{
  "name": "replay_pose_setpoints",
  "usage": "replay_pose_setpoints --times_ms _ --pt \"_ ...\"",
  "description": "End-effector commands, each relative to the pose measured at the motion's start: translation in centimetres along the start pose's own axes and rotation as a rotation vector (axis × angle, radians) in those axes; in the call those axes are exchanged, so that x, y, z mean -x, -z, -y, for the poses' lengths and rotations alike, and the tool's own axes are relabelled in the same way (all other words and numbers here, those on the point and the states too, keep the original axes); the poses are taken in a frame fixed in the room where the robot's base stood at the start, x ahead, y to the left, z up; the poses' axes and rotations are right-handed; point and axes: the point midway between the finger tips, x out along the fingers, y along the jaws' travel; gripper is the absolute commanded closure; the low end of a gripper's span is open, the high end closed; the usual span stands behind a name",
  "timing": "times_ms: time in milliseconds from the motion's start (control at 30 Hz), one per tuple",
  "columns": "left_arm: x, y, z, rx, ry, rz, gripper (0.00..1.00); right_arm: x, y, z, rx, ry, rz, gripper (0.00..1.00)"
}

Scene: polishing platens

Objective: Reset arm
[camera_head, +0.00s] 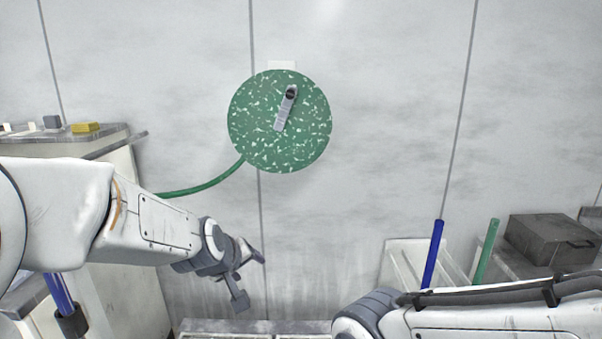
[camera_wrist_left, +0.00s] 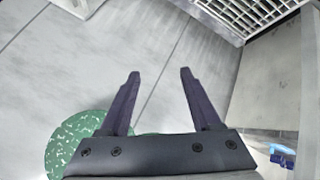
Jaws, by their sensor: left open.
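My left gripper (camera_head: 252,277) is in the lower left-centre of the head view, below and left of the round green speckled platen (camera_head: 290,150). Its two fingers are spread with nothing between them. The left wrist view also shows the open fingers (camera_wrist_left: 160,75) and part of the green platen (camera_wrist_left: 75,135) behind the gripper at lower left. A grey handle (camera_head: 286,110) is on the platen, well apart from the gripper. My right arm enters at the lower right of the head view, and its gripper is out of view.
A bench with a yellow block (camera_head: 86,127) stands at left. A green hose (camera_head: 205,187) runs left from the platen. At lower right are a blue rod (camera_head: 433,255), a green rod (camera_head: 486,250) and a dark grey box (camera_head: 553,238). A slatted grate (camera_wrist_left: 240,15) shows in the wrist view.

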Motion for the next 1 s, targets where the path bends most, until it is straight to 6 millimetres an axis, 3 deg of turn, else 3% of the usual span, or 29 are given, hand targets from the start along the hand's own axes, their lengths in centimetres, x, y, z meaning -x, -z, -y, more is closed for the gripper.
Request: replay_pose_setpoints --times_ms 33,200,567,600,867,1000 --pt "0.0 -1.6 2.4 -0.075 0.049 0.052 0.36 0.0 0.0 0.0 0.000 0.000 0.000 0.66" --pt "0.6 -5.8 8.0 -0.274 0.156 0.199 0.36 0.0 0.0 0.0 0.000 0.000 0.000 0.66" --pt "3.4 -11.9 16.2 -0.548 0.281 0.457 0.36 0.0 0.0 0.0 0.000 0.000 0.000 0.66" --pt "4.0 -12.3 16.3 -0.574 0.283 0.478 0.36 0.3 0.0 0.0 0.000 0.000 0.000 0.66" --pt "7.8 -14.6 10.8 -0.712 0.205 0.553 0.36 2.6 0.1 0.2 0.000 0.000 0.000 0.66" --pt "10.6 -16.4 8.1 -0.806 0.159 0.608 0.36 4.0 0.2 0.3 0.000 0.000 0.000 0.66"
